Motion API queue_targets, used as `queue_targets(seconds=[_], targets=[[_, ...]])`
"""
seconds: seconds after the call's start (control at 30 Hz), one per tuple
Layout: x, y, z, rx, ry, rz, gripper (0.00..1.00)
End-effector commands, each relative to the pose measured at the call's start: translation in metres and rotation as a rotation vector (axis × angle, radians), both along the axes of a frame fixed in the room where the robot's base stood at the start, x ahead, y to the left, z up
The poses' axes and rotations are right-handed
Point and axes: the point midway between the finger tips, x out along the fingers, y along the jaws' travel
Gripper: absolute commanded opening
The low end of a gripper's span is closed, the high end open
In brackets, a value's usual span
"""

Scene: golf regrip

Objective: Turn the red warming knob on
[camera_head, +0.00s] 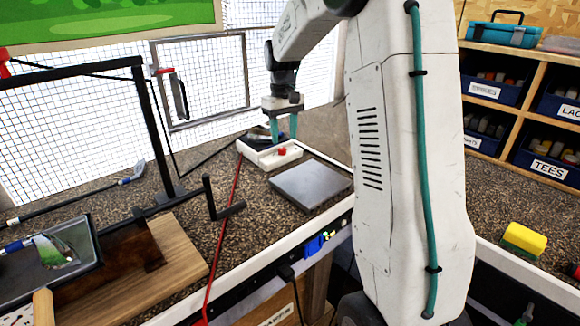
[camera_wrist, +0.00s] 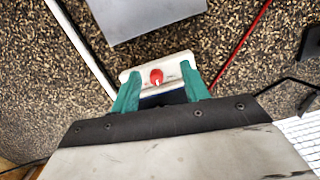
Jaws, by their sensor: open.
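The red knob (camera_head: 282,151) sits on a white box at the back of the speckled counter. In the wrist view the red knob (camera_wrist: 156,76) shows a white mark and lies between my fingertips, a little beyond them. The white box (camera_head: 262,159) lies beside a flat grey plate (camera_head: 311,185). My gripper (camera_head: 284,128) points down over the box with its green fingers apart and nothing between them. In the wrist view my gripper (camera_wrist: 160,90) has a finger on each side of the box's knob end. I cannot tell whether the fingers touch the box.
A red cord (camera_head: 229,215) runs from the box over the counter's front edge. A black metal frame (camera_head: 150,120) and a wooden board (camera_head: 178,246) stand at the left. A golf club (camera_head: 75,192) lies behind them. A yellow sponge (camera_head: 524,239) is at the right.

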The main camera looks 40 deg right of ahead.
Motion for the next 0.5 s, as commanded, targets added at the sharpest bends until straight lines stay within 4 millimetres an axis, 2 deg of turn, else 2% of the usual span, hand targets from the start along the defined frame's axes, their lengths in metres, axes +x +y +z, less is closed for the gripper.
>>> queue_targets(seconds=[0.03, 0.5], targets=[[-0.009, 0.004, -0.003, 0.005, 0.016, -0.022, 0.45], [-0.082, 0.061, 0.017, 0.003, 0.047, -0.077, 0.45]])
